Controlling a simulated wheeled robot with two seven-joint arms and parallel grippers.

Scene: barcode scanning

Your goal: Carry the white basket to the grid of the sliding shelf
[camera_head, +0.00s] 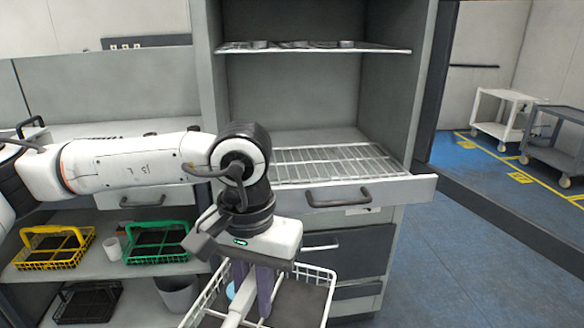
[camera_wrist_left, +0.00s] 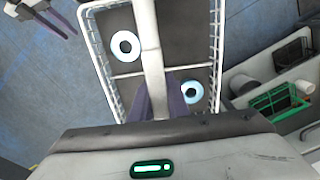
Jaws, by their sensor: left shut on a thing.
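The white basket (camera_head: 318,272) is a wire basket with a dark floor, low in front of the cabinet. My left gripper (camera_head: 252,300) is shut on its white handle bar. The left wrist view shows the basket (camera_wrist_left: 219,35) from above, with two ring-shaped items inside, one white (camera_wrist_left: 126,45) and one light blue (camera_wrist_left: 191,92). The sliding shelf's metal grid (camera_head: 325,163) is pulled out, empty, above and beyond the basket. Its front panel has a dark handle (camera_head: 338,197). Part of what looks like my right gripper (camera_wrist_left: 58,18) shows at the wrist view's top left.
A yellow basket (camera_head: 55,247), a green basket (camera_head: 158,242) and a black basket (camera_head: 88,302) sit on lower shelves at left. Drawers (camera_head: 345,250) stand below the sliding shelf. Carts (camera_head: 503,115) stand far right, with clear blue floor between.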

